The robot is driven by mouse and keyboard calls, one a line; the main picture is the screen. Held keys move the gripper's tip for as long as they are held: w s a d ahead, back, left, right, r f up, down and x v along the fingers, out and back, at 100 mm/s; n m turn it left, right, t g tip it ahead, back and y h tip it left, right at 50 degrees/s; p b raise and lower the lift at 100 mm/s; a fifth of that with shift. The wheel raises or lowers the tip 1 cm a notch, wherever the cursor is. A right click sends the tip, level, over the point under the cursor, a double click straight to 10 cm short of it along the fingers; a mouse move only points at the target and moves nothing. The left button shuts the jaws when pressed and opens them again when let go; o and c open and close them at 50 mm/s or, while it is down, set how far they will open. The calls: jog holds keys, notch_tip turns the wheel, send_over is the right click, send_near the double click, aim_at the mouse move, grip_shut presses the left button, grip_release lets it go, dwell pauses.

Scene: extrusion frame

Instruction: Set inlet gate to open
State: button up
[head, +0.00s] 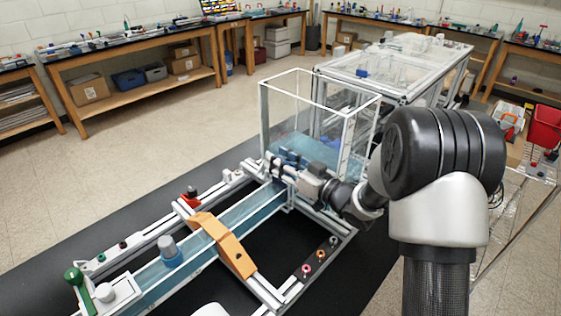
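My gripper (283,166) is at the front lower side of the clear tank (292,98), where the water channel (246,212) meets it. Its dark fingers are small here and overlap the parts around the channel's end. I cannot tell whether they are open or shut, or whether they touch anything. I cannot clearly make out the inlet gate; the tank end of the channel is partly hidden by my gripper and wrist. A red handle (191,194) stands on the frame's left rail, apart from my gripper.
An orange bridge (229,245) spans the channel. Small coloured knobs (320,255) sit on the right rail. A clear enclosure (400,65) stands behind the tank. Floor at left is open.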

grip_shut()
dwell(0.6)
